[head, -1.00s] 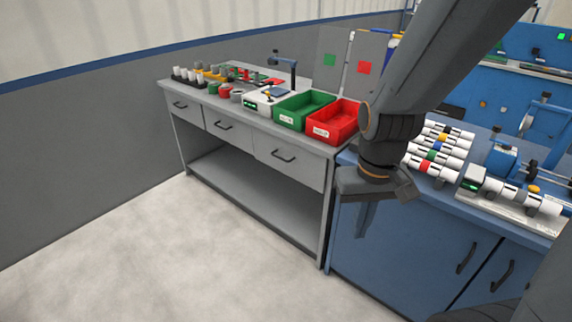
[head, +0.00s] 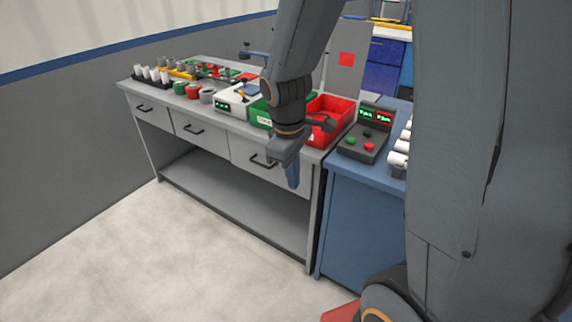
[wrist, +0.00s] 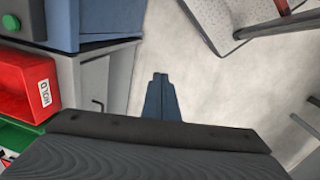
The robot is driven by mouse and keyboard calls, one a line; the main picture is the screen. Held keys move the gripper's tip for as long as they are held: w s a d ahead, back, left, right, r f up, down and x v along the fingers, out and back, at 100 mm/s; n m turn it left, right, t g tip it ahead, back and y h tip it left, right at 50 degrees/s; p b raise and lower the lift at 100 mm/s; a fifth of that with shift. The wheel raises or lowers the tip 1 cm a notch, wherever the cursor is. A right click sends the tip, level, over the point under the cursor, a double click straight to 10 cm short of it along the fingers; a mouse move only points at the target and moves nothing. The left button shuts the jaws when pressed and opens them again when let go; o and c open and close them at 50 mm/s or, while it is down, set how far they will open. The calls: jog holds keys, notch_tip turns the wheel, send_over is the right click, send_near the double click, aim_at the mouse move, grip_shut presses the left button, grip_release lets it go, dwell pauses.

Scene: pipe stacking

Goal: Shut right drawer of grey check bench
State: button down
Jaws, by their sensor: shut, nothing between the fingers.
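The grey check bench (head: 306,215) has three drawers in a row under its top. The right drawer (head: 240,150) has a black bar handle; my arm covers part of its front. I cannot tell how far it stands out from the bench. My gripper (head: 292,180) points down in front of the right drawer, near its handle. In the wrist view, the blue-grey fingers of my gripper (wrist: 159,80) are together and empty, over pale floor. The bench (wrist: 85,72) shows left of them, with a dark handle (wrist: 97,104) beside them, apart from the fingers.
A red bin (head: 330,108) and a green bin (head: 260,112) stand on the bench. A blue bench (head: 350,225) adjoins on the right, with a control box (head: 366,135) on top. The floor (head: 150,260) in front is clear.

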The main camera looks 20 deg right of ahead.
jog(key=w+d+f+n+t+h+b, duration=0.1)
jog(key=w+f+n, duration=0.3)
jog(key=w+n, duration=0.5)
jog(key=w+f+n+t+h+b, duration=0.1)
jog(key=w+f+n, duration=0.3)
jog(key=w+n, duration=0.6)
jog(key=w+d+f+m+p, duration=0.2)
jog(key=w+d+f, duration=0.4)
jog(key=f, duration=0.3)
jog(key=shift+w+d, duration=0.35)
jog(key=shift+w+a, duration=0.1)
